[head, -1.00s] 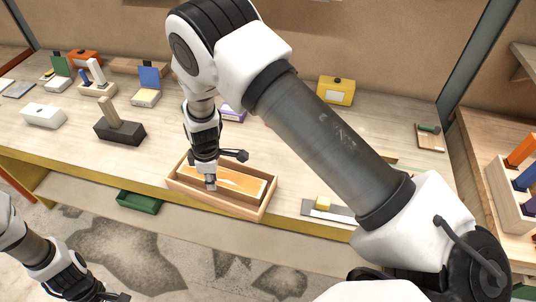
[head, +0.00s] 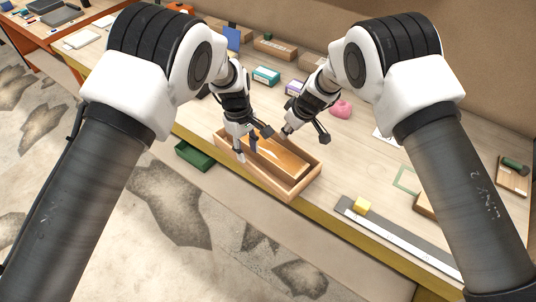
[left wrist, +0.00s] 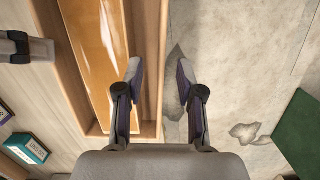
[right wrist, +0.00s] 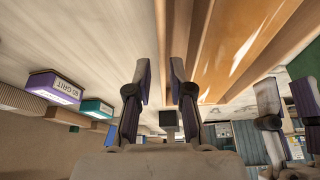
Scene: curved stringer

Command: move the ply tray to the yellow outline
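The ply tray (head: 301,193) is an open wooden box at the front edge of the bench, with a glossy orange-brown curved wooden piece (head: 280,158) inside. My left gripper (head: 246,152) is open at the tray's front wall; in the left wrist view its fingers (left wrist: 159,78) lie on either side of that wall (left wrist: 151,60). My right gripper (head: 286,134) is at the back wall. In the right wrist view its fingers (right wrist: 160,75) are apart, with the wall between them. Contact with the walls cannot be told. I cannot make out a yellow outline.
A yellow block (head: 361,205) and a long grey strip (head: 400,240) lie right of the tray. A green bin (head: 193,155) is below the front edge. Boxes line the back.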

